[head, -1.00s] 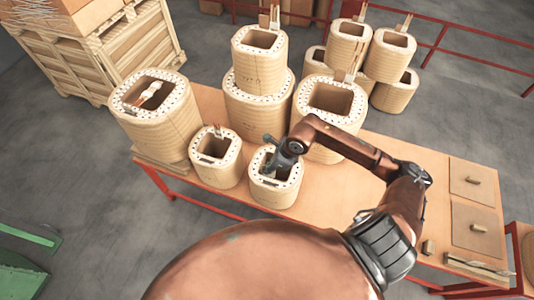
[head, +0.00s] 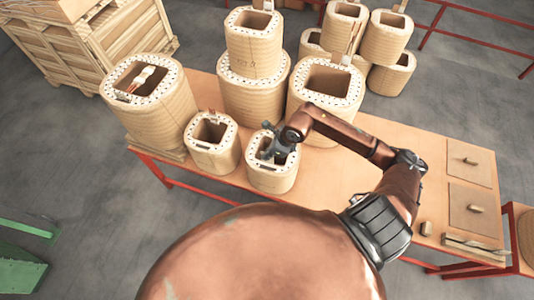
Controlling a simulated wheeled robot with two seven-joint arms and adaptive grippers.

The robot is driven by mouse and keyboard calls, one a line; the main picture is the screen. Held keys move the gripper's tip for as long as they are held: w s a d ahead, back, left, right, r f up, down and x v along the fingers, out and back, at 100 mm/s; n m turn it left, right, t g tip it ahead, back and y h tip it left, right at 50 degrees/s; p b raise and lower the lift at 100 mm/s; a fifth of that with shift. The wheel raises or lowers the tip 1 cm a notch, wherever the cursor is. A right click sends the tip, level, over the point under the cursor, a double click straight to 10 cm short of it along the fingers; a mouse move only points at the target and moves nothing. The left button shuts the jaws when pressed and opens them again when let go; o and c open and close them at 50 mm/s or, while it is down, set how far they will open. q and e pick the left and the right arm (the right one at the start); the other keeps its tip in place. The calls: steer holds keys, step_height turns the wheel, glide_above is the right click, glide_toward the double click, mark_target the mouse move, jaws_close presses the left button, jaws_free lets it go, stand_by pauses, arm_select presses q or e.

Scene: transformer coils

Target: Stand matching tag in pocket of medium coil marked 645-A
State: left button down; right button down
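My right gripper (head: 270,156) is at the mouth of a small front coil (head: 271,180). It hides part of the opening; I cannot tell whether its fingers are open or hold a tag. A coil of middling size (head: 254,50) stands on a larger coil (head: 252,98), with faint unreadable marking on its side and a tag (head: 268,4) at its top. Other coils are a big one (head: 165,118) at left with a pale tag-like piece (head: 141,77) in its opening, a small one (head: 212,152) and a large one (head: 325,105). I cannot read 645-A anywhere. My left gripper is not in view.
Several coils (head: 384,42) stand stacked behind the table. The table (head: 330,187) is bare right of the front coils; flat plates (head: 470,162) lie at its right end. A wooden crate (head: 85,50) stands at the back left, and a red rail (head: 470,42) runs behind.

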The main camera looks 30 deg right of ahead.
steer(key=shift+f+b, duration=0.9)
steer(key=shift+f, duration=0.95)
steer(key=shift+f+b, duration=1.95)
steer(key=shift+f, duration=0.25)
steer(key=c, duration=2.7)
jaws_free()
steer(key=o, duration=0.6)
steer(key=v, duration=1.2)
